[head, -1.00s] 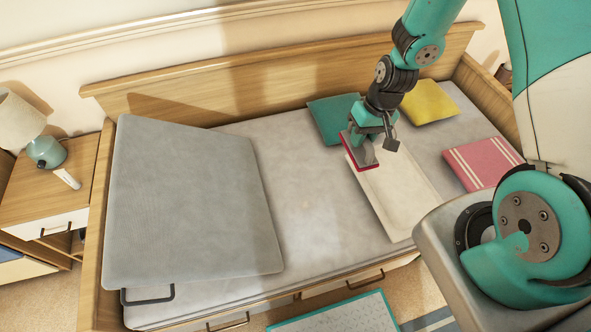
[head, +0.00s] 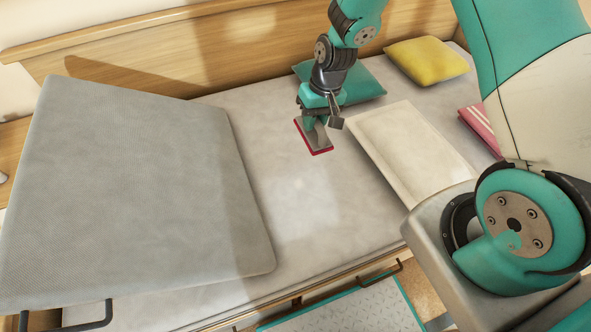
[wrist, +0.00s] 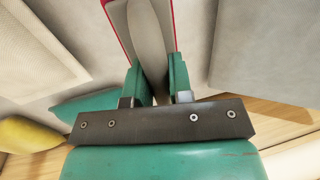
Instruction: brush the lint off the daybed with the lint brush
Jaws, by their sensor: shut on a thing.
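My gripper (head: 319,121) is shut on the lint brush (head: 314,138), a grey-handled brush with a red edge. I hold it over the daybed's grey mattress (head: 290,185), just left of the white tray. I cannot tell whether the brush touches the mattress. In the wrist view the grey handle of the brush (wrist: 148,40) runs between the two green fingers (wrist: 157,85), with red edges on both sides. Lint cannot be made out clearly on the mattress.
A large grey cushion panel (head: 140,190) covers the daybed's left part. A white tray (head: 408,150) lies right of the brush. A teal pillow (head: 360,84), a yellow pillow (head: 425,61) and a pink striped cloth (head: 478,125) lie behind and beside it. The wooden backboard (head: 200,60) bounds the rear.

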